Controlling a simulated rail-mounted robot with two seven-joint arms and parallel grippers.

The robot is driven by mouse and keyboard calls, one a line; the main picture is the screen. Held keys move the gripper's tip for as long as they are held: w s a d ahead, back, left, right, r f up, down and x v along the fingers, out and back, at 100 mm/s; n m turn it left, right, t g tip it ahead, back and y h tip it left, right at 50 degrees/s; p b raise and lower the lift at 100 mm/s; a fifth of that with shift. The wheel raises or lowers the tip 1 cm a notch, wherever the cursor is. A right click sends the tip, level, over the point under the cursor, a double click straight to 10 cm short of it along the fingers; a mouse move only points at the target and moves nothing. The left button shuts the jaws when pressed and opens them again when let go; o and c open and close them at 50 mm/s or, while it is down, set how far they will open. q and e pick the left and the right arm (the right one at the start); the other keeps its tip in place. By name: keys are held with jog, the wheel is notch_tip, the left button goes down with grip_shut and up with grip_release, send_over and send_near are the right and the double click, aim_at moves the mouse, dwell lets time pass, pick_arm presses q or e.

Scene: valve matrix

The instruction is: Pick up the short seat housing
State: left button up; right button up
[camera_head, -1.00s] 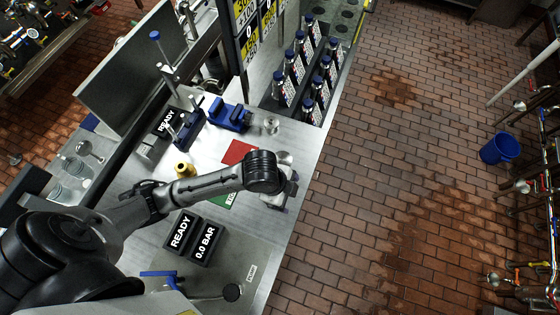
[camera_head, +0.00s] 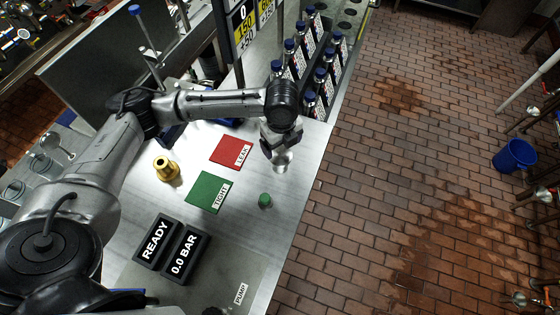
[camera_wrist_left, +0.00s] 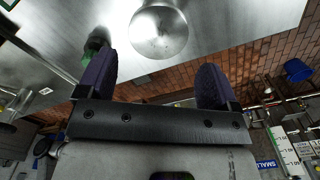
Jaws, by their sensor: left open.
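A round, shiny silver metal part (camera_head: 282,162), which I take to be the short seat housing, stands on the steel bench near its right edge. In the left wrist view a silver round part (camera_wrist_left: 158,32) sits just beyond the gap between my fingers. My left gripper (camera_head: 275,146) is right beside the part in the head view and partly overlaps it. Its two dark fingers are spread apart in the wrist view (camera_wrist_left: 155,72), with nothing between them. My right gripper is not in view.
A small green part (camera_head: 265,200) stands close by on the bench. A green TIGHT card (camera_head: 206,192), a red LEAK card (camera_head: 230,151) and a brass fitting (camera_head: 166,168) lie to the left. Several blue-capped bottles (camera_head: 311,70) stand behind. The bench edge is close on the right.

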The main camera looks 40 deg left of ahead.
aim_at(280, 157)
pick_arm(q)
jog(key=shift+s+f+b, duration=0.15)
jog(key=shift+f+b, duration=0.55)
jog(key=shift+f, duration=4.45)
jog(key=c, duration=0.8)
